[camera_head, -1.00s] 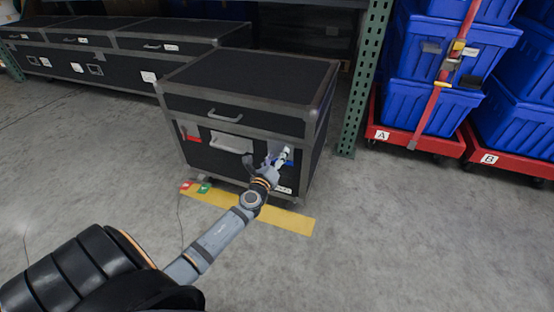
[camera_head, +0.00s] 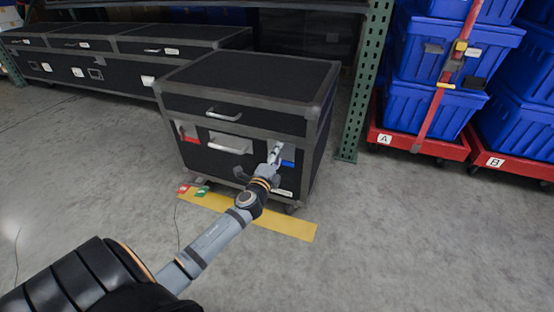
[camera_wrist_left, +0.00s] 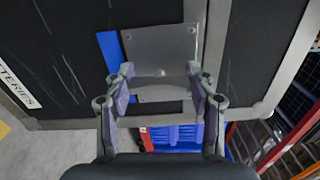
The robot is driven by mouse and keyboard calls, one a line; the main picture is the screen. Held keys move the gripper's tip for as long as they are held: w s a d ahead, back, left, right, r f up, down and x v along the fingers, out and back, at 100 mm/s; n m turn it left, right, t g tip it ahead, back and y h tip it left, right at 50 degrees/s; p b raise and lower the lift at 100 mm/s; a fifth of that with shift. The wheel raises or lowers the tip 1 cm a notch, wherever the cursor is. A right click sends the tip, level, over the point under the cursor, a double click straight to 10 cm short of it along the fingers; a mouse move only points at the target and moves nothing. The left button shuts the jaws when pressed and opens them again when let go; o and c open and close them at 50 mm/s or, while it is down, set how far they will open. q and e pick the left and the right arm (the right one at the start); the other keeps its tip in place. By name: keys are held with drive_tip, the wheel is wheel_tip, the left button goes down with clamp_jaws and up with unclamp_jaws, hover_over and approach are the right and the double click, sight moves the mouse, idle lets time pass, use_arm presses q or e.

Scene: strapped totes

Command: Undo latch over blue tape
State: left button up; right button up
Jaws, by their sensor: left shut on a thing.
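The black, metal-edged case (camera_head: 245,85) stands on the floor. On the right of its front is a grey metal latch (camera_head: 278,149), with blue tape (camera_head: 288,164) just below it. My left gripper (camera_head: 272,160) is at this latch and hides part of it. In the left wrist view, the gripper (camera_wrist_left: 160,75) is shut on the latch (camera_wrist_left: 160,50), its fingers at both sides of the latch's lower part. The blue tape (camera_wrist_left: 109,55) runs along the left of the latch plate there. My right gripper is not in view.
A second latch area with red tape (camera_head: 190,138) is at the case front's left. A grey handle plate (camera_head: 230,143) lies between. Yellow floor tape (camera_head: 285,226) runs before the case. A green rack post (camera_head: 362,90) and red dollies (camera_head: 420,143) with blue totes stand right.

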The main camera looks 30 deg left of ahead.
use_arm(q)
drive_tip(key=shift+n, duration=0.6)
drive_tip(key=o, duration=1.2)
drive_tip(key=v, duration=1.2)
